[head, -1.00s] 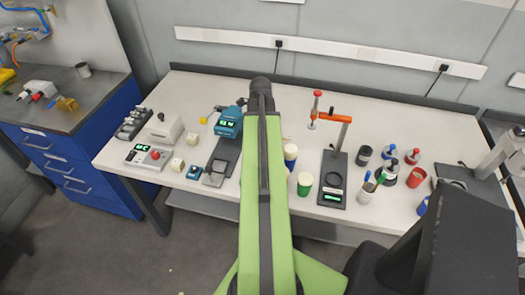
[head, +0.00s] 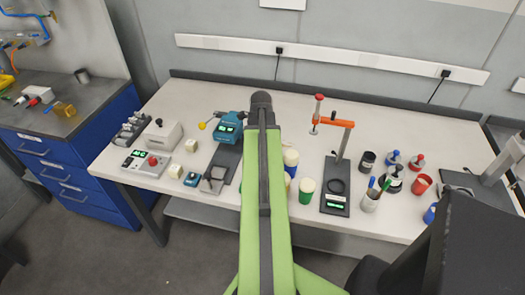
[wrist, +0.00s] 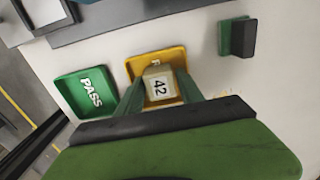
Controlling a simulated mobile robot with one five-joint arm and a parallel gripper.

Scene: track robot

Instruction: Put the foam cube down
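The foam cube (wrist: 158,87) is a pale block with "42" on its face, seen in the wrist view. My gripper (wrist: 160,92) has its two green fingers on either side of the cube, closed on it. The cube is over the yellow tray (wrist: 143,62), whose lettering is mostly hidden behind it. I cannot tell whether the cube touches the tray floor. The green tray (wrist: 66,83) marked PASS lies to the left. In the head view my arm hides the gripper, the held cube and these trays.
A dark green and black block (wrist: 238,37) lies right of the yellow tray. On the bench (head: 420,125), two pale cubes, one of them nearer the front (head: 175,171), stand by a teal device (head: 229,127). A clamp stand (head: 336,190) and cups (head: 306,190) stand right of my arm.

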